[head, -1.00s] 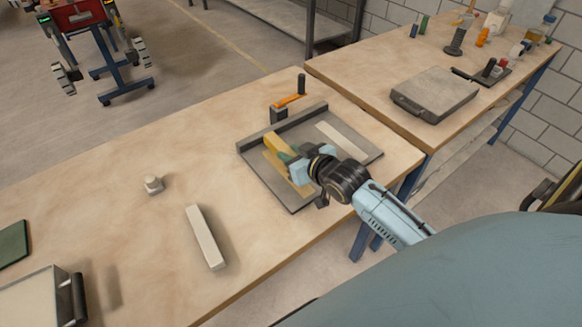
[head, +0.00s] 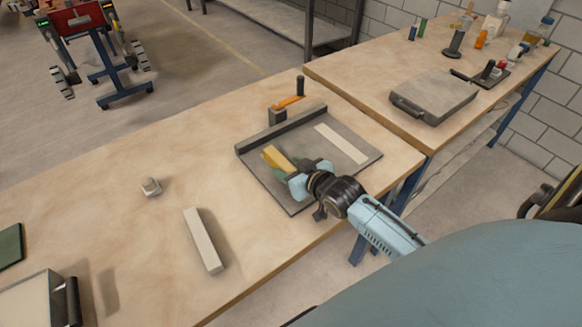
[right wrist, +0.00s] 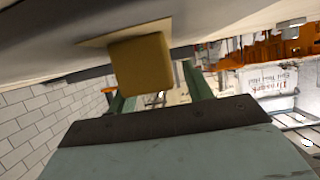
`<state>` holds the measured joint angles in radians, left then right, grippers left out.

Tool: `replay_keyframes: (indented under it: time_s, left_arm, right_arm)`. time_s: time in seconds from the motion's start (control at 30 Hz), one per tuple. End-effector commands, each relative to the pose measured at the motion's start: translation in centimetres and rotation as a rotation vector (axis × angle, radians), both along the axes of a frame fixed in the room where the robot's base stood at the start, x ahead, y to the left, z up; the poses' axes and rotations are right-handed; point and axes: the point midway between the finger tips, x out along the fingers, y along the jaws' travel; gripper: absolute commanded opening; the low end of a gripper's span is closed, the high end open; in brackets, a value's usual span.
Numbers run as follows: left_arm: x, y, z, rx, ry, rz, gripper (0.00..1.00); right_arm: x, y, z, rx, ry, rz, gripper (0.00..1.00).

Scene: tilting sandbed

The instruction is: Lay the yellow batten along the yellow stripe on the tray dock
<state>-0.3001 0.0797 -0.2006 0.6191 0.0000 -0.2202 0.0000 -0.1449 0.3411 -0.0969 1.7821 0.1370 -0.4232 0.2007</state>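The yellow batten (head: 276,158) lies low over the left part of the grey tray dock (head: 370,156), lengthwise where the yellow stripe showed. Batten and my arm hide the stripe in the head view. My right gripper (head: 284,171) is at the batten, its green fingers beside it. In the right wrist view, the batten's square end (right wrist: 140,65) meets the surface above it in the picture. A gap shows between the batten and the right-hand finger (right wrist: 198,82), so the gripper looks open. The other finger is partly hidden. My left gripper is out of view.
A white stripe (head: 341,143) is bare on the dock's right part. An orange-handled clamp (head: 287,102) stands behind the dock's back wall. A pale bar (head: 203,240) and a small grey block (head: 151,187) lie to the left. A grey case (head: 433,95) is on the other table.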

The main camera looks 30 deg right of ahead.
Motion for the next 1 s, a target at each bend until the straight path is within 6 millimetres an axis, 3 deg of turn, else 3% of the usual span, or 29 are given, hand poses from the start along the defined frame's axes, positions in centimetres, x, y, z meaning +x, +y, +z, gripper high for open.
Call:
replay_keyframes:
  time_s: [0.27, 0.37, 0.8, 1.0]
  left_arm:
    - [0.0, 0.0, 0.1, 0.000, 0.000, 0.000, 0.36]
    - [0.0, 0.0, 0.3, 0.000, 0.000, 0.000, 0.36]
    - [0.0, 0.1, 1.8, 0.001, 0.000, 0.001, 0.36]
    - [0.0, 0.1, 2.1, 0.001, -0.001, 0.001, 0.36]
  right_arm:
    - [0.0, 0.0, 0.3, 0.000, -0.001, 0.000, 0.50]
    - [-0.9, 0.0, 0.6, 0.000, 0.002, 0.001, 0.50]
    - [-8.6, -0.7, 3.9, 0.000, 0.003, 0.000, 0.50]
    - [-10.5, -0.9, 4.7, 0.000, 0.001, 0.000, 0.50]
